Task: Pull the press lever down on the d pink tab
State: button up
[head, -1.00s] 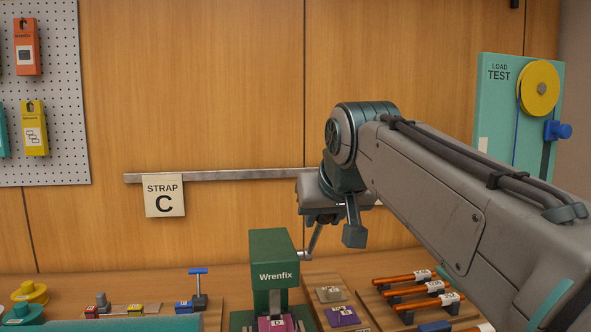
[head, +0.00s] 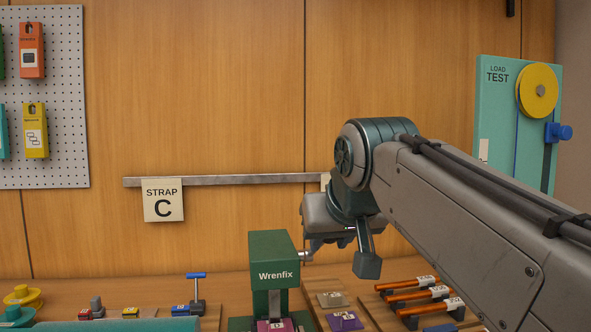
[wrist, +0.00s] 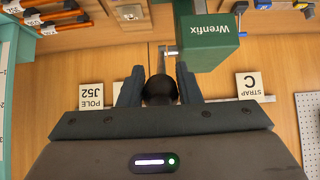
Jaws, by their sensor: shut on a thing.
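The green Wrenfix press (head: 275,262) stands at the bottom middle of the head view; its green body also shows in the wrist view (wrist: 208,40). A pink tab (head: 270,326) marked D sits under its grey ram, cut off by the frame's lower edge. I cannot tell whether the ram touches the tab. The lever leaves the press's right side as a silver rod (head: 305,257), and its dark round knob (wrist: 160,90) is between my fingers. My gripper (head: 318,243) is shut on the knob, just right of the press top. The arm hides much of the lever.
A grey tab (head: 332,299) and a purple tab (head: 344,321) lie right of the press. Orange-handled tools (head: 410,284) lie farther right. A blue T-handled piece (head: 196,290) stands at left. The load test board (head: 495,130) is at far right.

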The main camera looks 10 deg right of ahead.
jog(key=shift+p, duration=0.35)
jog(key=shift+w+r+p, duration=0.35)
jog(key=shift+r+p, duration=0.25)
jog(key=shift+p, duration=0.05)
jog(key=shift+w+r+p, duration=1.85)
jog(key=shift+p, duration=0.2)
grip_shut()
jog(key=w+r+p, duration=0.3)
jog(key=w+p, duration=0.3)
jog(key=w, duration=0.2)
jog(key=shift+w, duration=0.4)
jog(key=shift+w, duration=0.15)
